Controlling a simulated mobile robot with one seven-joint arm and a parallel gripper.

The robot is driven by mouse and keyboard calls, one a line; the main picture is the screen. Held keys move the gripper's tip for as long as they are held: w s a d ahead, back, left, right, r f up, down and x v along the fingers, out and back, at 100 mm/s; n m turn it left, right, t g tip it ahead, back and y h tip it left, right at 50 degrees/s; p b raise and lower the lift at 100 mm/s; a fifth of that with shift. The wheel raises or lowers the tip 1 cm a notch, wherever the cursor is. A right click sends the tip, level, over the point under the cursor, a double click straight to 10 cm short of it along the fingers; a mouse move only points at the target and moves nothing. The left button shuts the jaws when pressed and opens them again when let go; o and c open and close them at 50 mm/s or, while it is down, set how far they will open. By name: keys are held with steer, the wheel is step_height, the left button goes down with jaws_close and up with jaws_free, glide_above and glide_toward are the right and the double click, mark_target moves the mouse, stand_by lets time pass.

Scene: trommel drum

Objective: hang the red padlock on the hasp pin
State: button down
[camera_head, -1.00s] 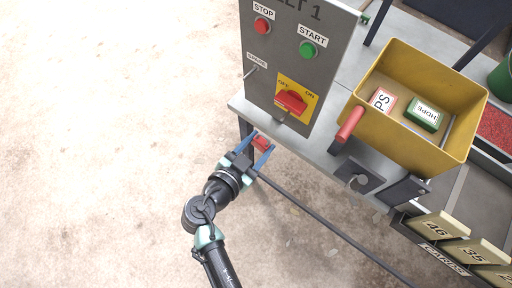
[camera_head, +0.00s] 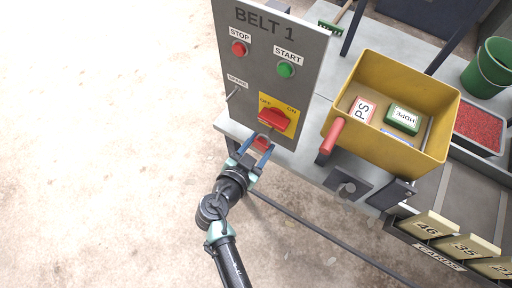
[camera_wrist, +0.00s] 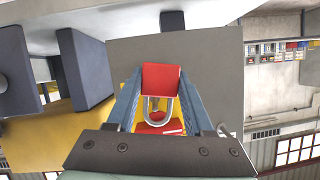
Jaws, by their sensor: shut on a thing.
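The red padlock (camera_head: 261,143) is between the blue fingers of my gripper (camera_head: 262,147), just below the switch on the panel in the head view. In the wrist view, the padlock's red body (camera_wrist: 161,78) is clamped between the two fingers of my gripper (camera_wrist: 160,90). Its metal shackle points down in that picture, overlapping the red switch handle (camera_wrist: 158,128) behind it. A small pin (camera_head: 271,129) sticks out at the lower part of the red switch (camera_head: 274,119). I cannot tell whether shackle and pin touch.
The grey control panel (camera_head: 262,75) stands on a grey table. The floor at left is clear.

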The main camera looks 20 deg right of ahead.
steer(key=shift+w+d, duration=0.5)
steer(key=shift+d, duration=0.2)
steer(key=shift+w+d+f, duration=0.1)
steer(key=shift+f, duration=0.15)
steer(key=shift+w+d+f+b, duration=0.2)
steer(key=shift+w+d+b, duration=0.15)
steer(key=shift+b, duration=0.55)
steer(key=shift+c, duration=1)
jaws_free()
steer(key=shift+s, duration=0.1)
